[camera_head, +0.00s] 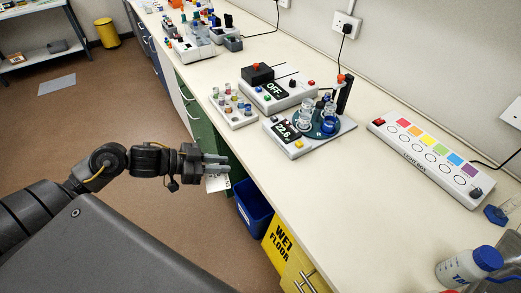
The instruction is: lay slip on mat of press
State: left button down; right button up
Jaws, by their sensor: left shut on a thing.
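My left gripper (216,163) reaches in from the left, in front of the bench's front edge and over the floor side. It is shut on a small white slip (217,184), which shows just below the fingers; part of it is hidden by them. I cannot tell for certain which device is the press. A white device with a black block with an orange knob on top and an "OFF" display (277,91) stands on the bench. No mat can be made out clearly. My right gripper is not in view.
On the bench (330,205) stand a rack of coloured vials (235,118), a device reading 22.6 (289,132) with bottles on a teal disc, a light box (424,150) and a blue-capped bottle (461,268). A blue bin (253,205) is below the edge. The front bench top is clear.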

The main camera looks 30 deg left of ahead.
pick_arm(q)
jog(key=w+a+r+n+t+y, duration=0.2)
jog(key=w+a+r, duration=0.3)
jog(key=r, duration=0.3)
jog(key=shift+w+n+y, duration=0.3)
jog(key=shift+w+n, duration=0.2)
jog(key=shift+w, duration=0.35)
